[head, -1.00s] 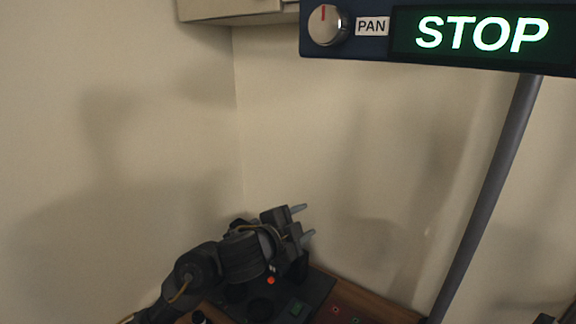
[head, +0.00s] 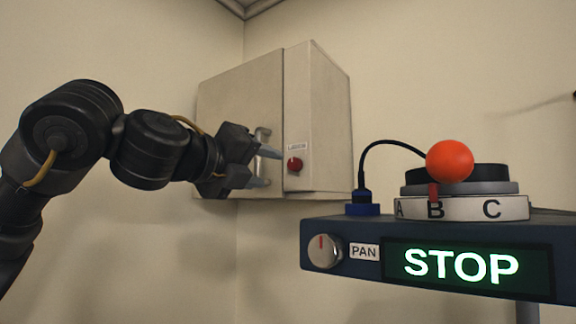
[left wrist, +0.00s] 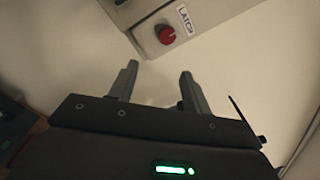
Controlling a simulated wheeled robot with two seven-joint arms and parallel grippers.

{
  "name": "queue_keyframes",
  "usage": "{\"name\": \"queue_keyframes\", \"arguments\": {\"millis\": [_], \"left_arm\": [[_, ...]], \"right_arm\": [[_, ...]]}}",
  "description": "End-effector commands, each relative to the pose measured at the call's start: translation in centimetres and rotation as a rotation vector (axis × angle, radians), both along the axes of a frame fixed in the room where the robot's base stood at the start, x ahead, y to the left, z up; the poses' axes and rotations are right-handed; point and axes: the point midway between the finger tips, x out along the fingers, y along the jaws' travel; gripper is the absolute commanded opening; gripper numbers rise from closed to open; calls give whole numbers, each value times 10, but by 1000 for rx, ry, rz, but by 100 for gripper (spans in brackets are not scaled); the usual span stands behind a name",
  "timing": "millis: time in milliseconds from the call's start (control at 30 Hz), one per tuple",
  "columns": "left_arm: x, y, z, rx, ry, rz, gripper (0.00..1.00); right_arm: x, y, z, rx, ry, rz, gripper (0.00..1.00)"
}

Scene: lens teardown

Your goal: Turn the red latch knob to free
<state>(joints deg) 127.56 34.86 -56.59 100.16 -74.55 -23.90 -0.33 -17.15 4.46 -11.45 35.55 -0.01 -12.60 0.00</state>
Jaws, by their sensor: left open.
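The red latch knob (head: 294,164) is on the narrow right face of a beige wall cabinet (head: 318,110), below a small label. In the left wrist view the knob (left wrist: 166,35) shows beyond the fingertips, beside a LATCH label (left wrist: 184,18). My left gripper (head: 268,167) is open and empty, its two fingers pointing right toward the knob. In the left wrist view the gripper (left wrist: 160,72) has a clear gap between its fingers and is apart from the knob. My right gripper is not in these views.
A dark blue console (head: 440,225) stands at the right, with a PAN knob (head: 325,251), a lit STOP display (head: 462,267), a lettered dial (head: 465,208) and an orange ball (head: 449,160). A metal handle (head: 262,138) is on the cabinet door, behind my gripper. The wall below is bare.

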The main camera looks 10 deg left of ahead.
Motion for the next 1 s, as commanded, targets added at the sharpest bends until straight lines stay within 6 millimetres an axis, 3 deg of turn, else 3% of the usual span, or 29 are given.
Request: {"name": "queue_keyframes", "arguments": {"millis": [100,367,533,800,1000], "left_arm": [[-12,10,16,16,-15,23,49],[-13,13,22,23,-17,31,49],[6,5,25,23,-15,32,49],[53,-15,26,22,-14,30,49],[76,-24,24,21,-16,31,49]], "right_arm": [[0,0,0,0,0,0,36],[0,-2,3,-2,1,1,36],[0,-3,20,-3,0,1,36],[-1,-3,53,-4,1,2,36],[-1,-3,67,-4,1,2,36]]}}
